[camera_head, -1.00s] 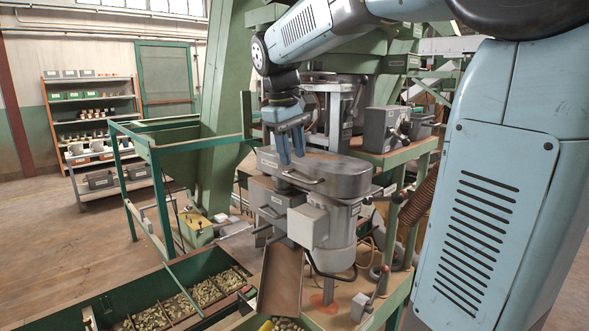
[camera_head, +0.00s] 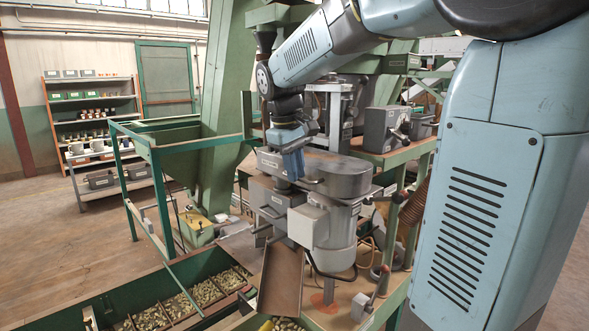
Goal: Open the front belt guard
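The front belt guard (camera_head: 345,175) is a grey, rounded, oblong cover on top of the front machine. It lies flat and looks closed. A dark bar handle (camera_head: 314,182) shows on its near side; its left part is hidden behind my fingers. My gripper (camera_head: 293,178) points down at the guard's near side, with its blue fingers at the left end of the handle. The fingers overlap from this angle, so I cannot tell whether they are open or shut, or whether they touch the handle.
Below the guard are a grey motor housing (camera_head: 335,228) and a light grey box (camera_head: 307,225). A tilted brown chute (camera_head: 281,280) leads down beside a green hopper of nuts (camera_head: 225,265). Another grey unit (camera_head: 385,130) stands on the bench behind.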

